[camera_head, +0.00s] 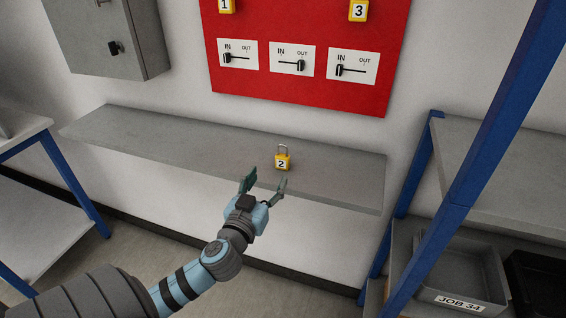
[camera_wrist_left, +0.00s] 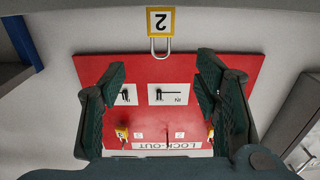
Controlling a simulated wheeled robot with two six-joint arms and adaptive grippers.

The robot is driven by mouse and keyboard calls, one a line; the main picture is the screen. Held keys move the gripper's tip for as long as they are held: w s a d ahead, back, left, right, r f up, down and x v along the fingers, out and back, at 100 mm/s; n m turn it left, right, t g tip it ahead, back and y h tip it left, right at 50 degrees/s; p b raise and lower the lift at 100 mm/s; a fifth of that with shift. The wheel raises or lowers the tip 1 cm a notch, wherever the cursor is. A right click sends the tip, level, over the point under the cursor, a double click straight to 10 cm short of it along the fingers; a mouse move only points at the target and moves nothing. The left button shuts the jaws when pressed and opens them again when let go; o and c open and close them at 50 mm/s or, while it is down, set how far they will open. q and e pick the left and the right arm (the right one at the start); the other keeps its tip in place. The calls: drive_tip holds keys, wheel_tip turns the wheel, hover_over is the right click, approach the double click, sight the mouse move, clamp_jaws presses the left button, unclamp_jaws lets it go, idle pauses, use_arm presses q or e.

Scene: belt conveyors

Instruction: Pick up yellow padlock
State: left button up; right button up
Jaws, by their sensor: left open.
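The yellow padlock (camera_head: 282,163) marked 2 stands upright on the grey wall shelf (camera_head: 180,138), its metal shackle up. My left gripper (camera_head: 266,178) is open and empty, just in front of the padlock and a little to its left in the head view. In the left wrist view, the padlock (camera_wrist_left: 160,20) shows upside down at the top, beyond the spread fingers of my left gripper (camera_wrist_left: 161,68). The padlock looks apart from both fingers. My right gripper is not in view.
A red lock-out board (camera_head: 310,88) hangs above the shelf with three IN/OUT switches and yellow padlocks 1 (camera_head: 226,5) and 3 (camera_head: 358,10). A grey cabinet (camera_head: 105,35) is at upper left. A blue-posted rack (camera_head: 420,180) stands right. The shelf is otherwise bare.

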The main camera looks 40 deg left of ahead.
use_arm(q)
drive_tip(key=x, duration=0.8)
drive_tip(key=f+p+x, duration=0.1)
drive_tip(key=x, duration=0.3)
drive_tip(key=shift+s+a, duration=0.1)
drive_tip(key=shift+w+a, duration=0.1)
drive_tip(key=shift+w, duration=0.25)
drive_tip(key=shift+w+f, duration=0.1)
drive_tip(key=shift+f, duration=0.05)
drive_tip(key=c, duration=1.3)
wheel_tip(320, 180, up, 10)
drive_tip(key=p, duration=0.4)
drive_tip(key=shift+f, duration=0.1)
wheel_tip(320, 180, up, 10)
drive_tip(key=p, duration=0.2)
hover_over(281, 158)
drive_tip(key=w, duration=0.1)
drive_tip(key=shift+w+a+r, duration=0.1)
drive_tip(key=shift+a+r, duration=0.05)
drive_tip(key=shift+r, duration=0.05)
